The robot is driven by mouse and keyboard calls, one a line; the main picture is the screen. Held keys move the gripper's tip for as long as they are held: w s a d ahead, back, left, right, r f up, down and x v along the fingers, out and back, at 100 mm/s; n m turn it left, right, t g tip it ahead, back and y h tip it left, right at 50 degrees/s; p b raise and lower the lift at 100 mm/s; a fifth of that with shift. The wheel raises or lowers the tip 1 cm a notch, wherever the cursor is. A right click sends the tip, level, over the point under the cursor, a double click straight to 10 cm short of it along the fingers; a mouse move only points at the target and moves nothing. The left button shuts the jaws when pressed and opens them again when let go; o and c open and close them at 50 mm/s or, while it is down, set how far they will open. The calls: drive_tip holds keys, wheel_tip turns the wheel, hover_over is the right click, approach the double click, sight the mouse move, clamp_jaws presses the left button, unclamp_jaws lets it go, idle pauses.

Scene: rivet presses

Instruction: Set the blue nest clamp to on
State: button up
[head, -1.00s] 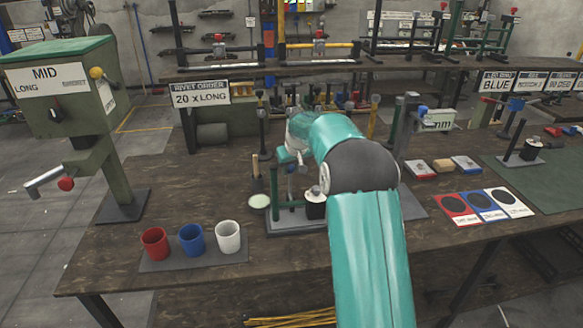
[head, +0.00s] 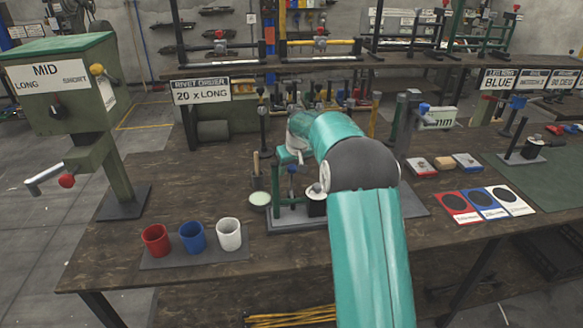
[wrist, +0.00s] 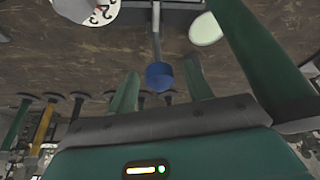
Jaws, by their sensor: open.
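The blue knob (wrist: 159,77) of the clamp lever sits at the end of a thin grey rod in the wrist view. My gripper (wrist: 161,68) is open, with one green finger on either side of the knob. Whether either finger touches it I cannot tell. In the head view the blue knob (head: 291,169) shows just below my wrist, on the small fixture with green posts (head: 276,187). My arm hides part of this fixture, and the gripper fingers are hard to make out there. The clamp's on and off marks cannot be read.
Red, blue and white cups (head: 192,236) stand front left. The MID machine (head: 62,90) stands at the left with its crank over the bench edge. A pale round dish (wrist: 205,29) and a numbered dial (wrist: 88,10) lie close to the rod. Several tall posts stand behind.

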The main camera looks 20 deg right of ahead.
drive_tip(key=v, duration=1.4)
drive_tip(key=shift+s, duration=0.2)
drive_tip(key=s+a+r, duration=0.3)
drive_tip(key=s+a, duration=0.2)
drive_tip(key=s, duration=0.5)
drive_tip(key=s+a+r, duration=0.4)
drive_tip(key=s+a, duration=0.1)
drive_tip(key=s, duration=0.6)
drive_tip(key=s+a+f, duration=0.2)
drive_tip(key=s+f, duration=0.1)
drive_tip(key=s, duration=0.6)
drive_tip(key=s+a+f+m+t, duration=0.1)
drive_tip(key=s+f, duration=0.3)
drive_tip(key=s, duration=0.6)
drive_tip(key=shift+a, duration=0.5)
